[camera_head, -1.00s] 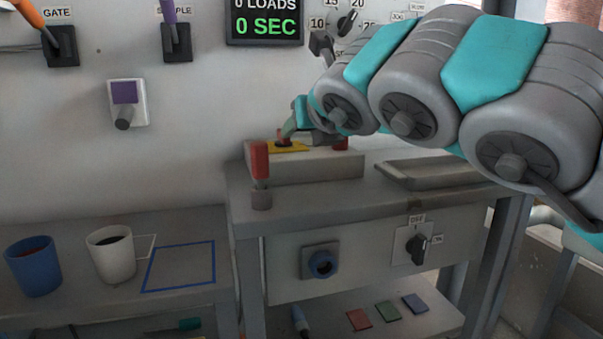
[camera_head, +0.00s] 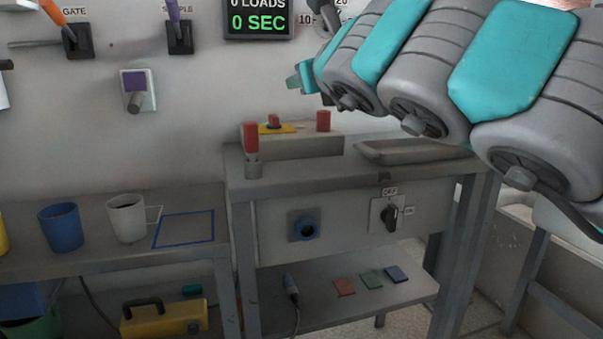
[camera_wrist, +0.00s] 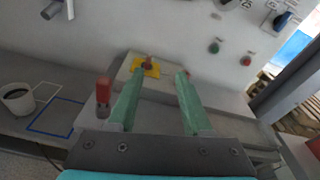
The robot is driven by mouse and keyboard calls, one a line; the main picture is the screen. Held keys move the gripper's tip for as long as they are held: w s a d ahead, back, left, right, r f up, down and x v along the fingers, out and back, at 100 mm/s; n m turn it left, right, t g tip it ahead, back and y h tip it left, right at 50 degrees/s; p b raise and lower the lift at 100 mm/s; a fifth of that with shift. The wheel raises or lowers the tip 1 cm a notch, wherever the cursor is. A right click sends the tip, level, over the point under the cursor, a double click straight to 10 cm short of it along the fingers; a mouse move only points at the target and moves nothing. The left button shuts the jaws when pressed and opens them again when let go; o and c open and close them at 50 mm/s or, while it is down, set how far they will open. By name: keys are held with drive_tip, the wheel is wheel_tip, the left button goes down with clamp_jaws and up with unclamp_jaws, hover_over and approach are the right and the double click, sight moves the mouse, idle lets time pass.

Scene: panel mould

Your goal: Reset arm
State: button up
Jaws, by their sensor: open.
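My arm, grey with teal bands, reaches in from the right in the head view. My gripper (camera_head: 301,77) is up near the wall, above and apart from the bench top. In the wrist view my gripper (camera_wrist: 158,95) shows two green fingers wide apart with nothing between them. Beyond the fingers is a grey box with a red knob on a yellow plate (camera_wrist: 146,67); the red knob (camera_head: 273,121) also shows in the head view. A red-handled lever (camera_head: 251,148) stands at the bench's left corner.
A grey bench (camera_head: 310,180) carries the box and a shallow tray (camera_head: 412,151). A lower left table holds a blue cup (camera_head: 61,227) and a white cup (camera_head: 127,218) beside a blue outlined square (camera_head: 185,229). A display (camera_head: 257,18) hangs on the wall.

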drive_tip(key=s+a+r+n+t+y, duration=0.2)
drive_tip(key=s+r+n+t+y, duration=0.15)
drive_tip(key=r+n, duration=0.35)
drive_tip(key=s+a+n+g+y+p, duration=0.1)
drive_tip(key=s+a+n+g+y, duration=0.1)
drive_tip(key=s+a+n+y, duration=0.35)
drive_tip(key=s+a+f+n+g+h, duration=0.15)
drive_tip(key=f+n+g, duration=0.25)
drive_tip(key=f+n, duration=0.45)
drive_tip(key=s+a+f+n+g+h, duration=0.1)
drive_tip(key=a+f+n+g, duration=0.4)
drive_tip(key=f, duration=0.7)
drive_tip(key=s+d+f+n+g+h+p, duration=0.1)
drive_tip(key=s+d+f+n+g+h, duration=0.15)
drive_tip(key=d+f, duration=0.55)
drive_tip(key=s+d+f+n+g+h, duration=0.1)
drive_tip(key=s+d+f+h, duration=0.25)
drive_tip(key=f, duration=0.85)
drive_tip(key=s+d+f+g+h, duration=0.2)
drive_tip(key=s+d+f+g, duration=0.1)
drive_tip(key=s+d+f, duration=0.2)
drive_tip(key=s+d+f+g+h, duration=0.2)
drive_tip(key=s+d+f, duration=0.4)
drive_tip(key=s+d, duration=0.4)
drive_tip(key=shift+d+n+g+h+p, duration=0.35)
drive_tip(key=shift+d+n+g+p, duration=0.1)
drive_tip(key=shift+d+g, duration=0.3)
drive_tip(key=shift+a, duration=0.15)
